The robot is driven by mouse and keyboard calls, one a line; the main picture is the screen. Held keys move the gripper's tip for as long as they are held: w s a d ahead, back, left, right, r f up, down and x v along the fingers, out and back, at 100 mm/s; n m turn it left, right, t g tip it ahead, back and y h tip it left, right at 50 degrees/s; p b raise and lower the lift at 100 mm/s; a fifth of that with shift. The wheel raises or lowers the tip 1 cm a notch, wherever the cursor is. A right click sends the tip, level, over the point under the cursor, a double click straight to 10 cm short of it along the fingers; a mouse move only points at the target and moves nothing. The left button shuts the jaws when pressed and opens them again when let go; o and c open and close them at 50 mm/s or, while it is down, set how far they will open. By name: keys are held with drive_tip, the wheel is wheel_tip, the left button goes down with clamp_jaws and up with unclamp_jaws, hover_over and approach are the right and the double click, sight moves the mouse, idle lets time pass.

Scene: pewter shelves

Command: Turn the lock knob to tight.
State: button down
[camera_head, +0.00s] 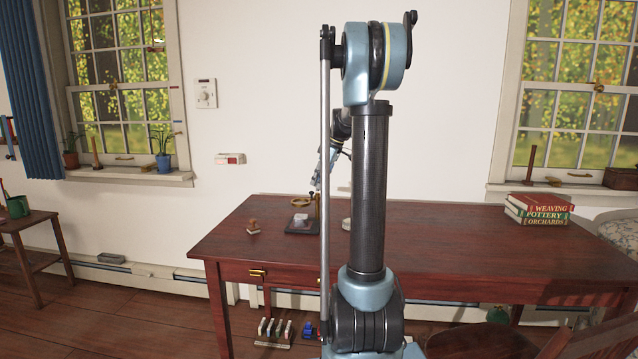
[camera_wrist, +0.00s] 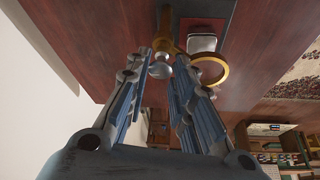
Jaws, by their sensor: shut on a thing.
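A small stand with a dark base (camera_head: 296,228), a brass ring (camera_head: 302,201) and a brass post (camera_head: 318,205) stands on the red-brown desk. In the wrist view the ring (camera_wrist: 222,70) and the post (camera_wrist: 166,30) show near the top. A rounded silver knob, which I take as the lock knob (camera_wrist: 160,71), sits at the post's end between my fingertips. My gripper (camera_wrist: 162,60) is shut on it. In the head view my gripper (camera_head: 318,182) is above the stand, partly hidden behind my arm. The knob's turn marks cannot be made out.
A pale block (camera_head: 300,219) sits on the stand's base. A small stamp-like object (camera_head: 253,226) lies left of it on the desk (camera_head: 430,235). Several books (camera_head: 538,208) are stacked at the desk's right end. The desk between is mostly clear. A wall is close behind.

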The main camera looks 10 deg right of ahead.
drive_tip(key=m, duration=0.2)
drive_tip(key=m+t+h, duration=0.1)
drive_tip(key=m, duration=0.1)
drive_tip(key=shift+s+a+m, duration=0.15)
drive_tip(key=shift+m, duration=0.25)
drive_tip(key=m, duration=0.1)
drive_tip(key=m+h, duration=0.1)
drive_tip(key=m, duration=0.1)
drive_tip(key=m+t, duration=0.1)
drive_tip(key=shift+a+h, duration=0.25)
drive_tip(key=shift+h, duration=0.15)
drive_tip(key=m+h, duration=0.1)
drive_tip(key=m, duration=0.4)
drive_tip(key=shift+a+h, duration=0.2)
drive_tip(key=shift+h, duration=0.2)
drive_tip(key=shift+a+m+g+h, duration=0.1)
drive_tip(key=shift+m+g+h, duration=0.2)
drive_tip(key=shift+m, duration=0.75)
drive_tip(key=shift+a+m+g+h, duration=0.1)
drive_tip(key=shift+m+h, duration=0.3)
drive_tip(key=shift+m, duration=0.65)
drive_tip(key=c, duration=1.4)
unclamp_jaws()
